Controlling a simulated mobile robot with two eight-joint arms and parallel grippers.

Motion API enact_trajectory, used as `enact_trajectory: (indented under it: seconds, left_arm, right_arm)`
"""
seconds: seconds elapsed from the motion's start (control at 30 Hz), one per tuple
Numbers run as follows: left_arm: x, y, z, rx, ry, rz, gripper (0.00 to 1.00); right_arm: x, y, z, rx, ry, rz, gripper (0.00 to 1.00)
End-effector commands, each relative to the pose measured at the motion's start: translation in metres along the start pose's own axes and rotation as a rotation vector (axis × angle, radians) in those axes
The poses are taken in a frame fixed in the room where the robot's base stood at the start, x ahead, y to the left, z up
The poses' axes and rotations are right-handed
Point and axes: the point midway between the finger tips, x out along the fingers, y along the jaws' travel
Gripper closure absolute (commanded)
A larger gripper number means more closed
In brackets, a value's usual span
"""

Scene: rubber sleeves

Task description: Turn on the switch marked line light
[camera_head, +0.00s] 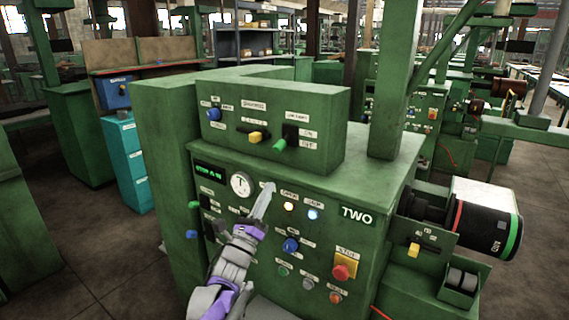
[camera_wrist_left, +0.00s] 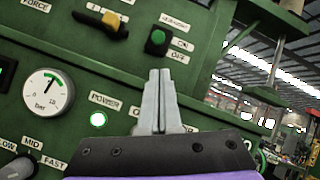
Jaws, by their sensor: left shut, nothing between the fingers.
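The line light switch (camera_head: 279,144) is a lever with a green tip on a black plate, at the right of the machine's raised upper box. ON and OFF labels stand beside it, ON above OFF. In the head view its green tip points down, level with OFF. It also shows in the left wrist view (camera_wrist_left: 158,38), just above the fingertips. My left gripper (camera_head: 268,187) is shut and empty, pointing up in front of the lower panel, below the switch. In the left wrist view its fingers (camera_wrist_left: 160,73) lie together, apart from the lever. My right gripper is not in view.
A yellow-tipped lever (camera_head: 256,137) and a blue knob (camera_head: 214,114) sit left of the switch. A gauge (camera_head: 240,185), lit lamps (camera_head: 289,207) and a red stop button (camera_head: 341,272) are on the lower panel. A green post (camera_head: 397,80) rises at the right.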

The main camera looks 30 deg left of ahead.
Motion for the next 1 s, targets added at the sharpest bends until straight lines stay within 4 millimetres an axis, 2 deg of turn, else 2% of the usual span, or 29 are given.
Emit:
enact_trajectory:
  seconds: [0.17, 0.6, 0.8, 1.0]
  left_arm:
    - [0.012, -0.001, 0.000, -0.002, 0.001, 0.000, 1.00]
    - [0.086, -0.001, 0.000, -0.003, 0.001, 0.001, 1.00]
    - [0.099, 0.000, 0.000, -0.002, 0.001, 0.001, 1.00]
    - [0.100, 0.000, 0.000, -0.002, 0.001, 0.001, 1.00]
  right_arm:
    - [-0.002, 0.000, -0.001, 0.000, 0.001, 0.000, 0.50]
    - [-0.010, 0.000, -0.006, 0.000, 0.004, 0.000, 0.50]
    - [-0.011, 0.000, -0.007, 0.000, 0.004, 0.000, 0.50]
    - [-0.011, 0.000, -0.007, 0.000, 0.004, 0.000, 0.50]
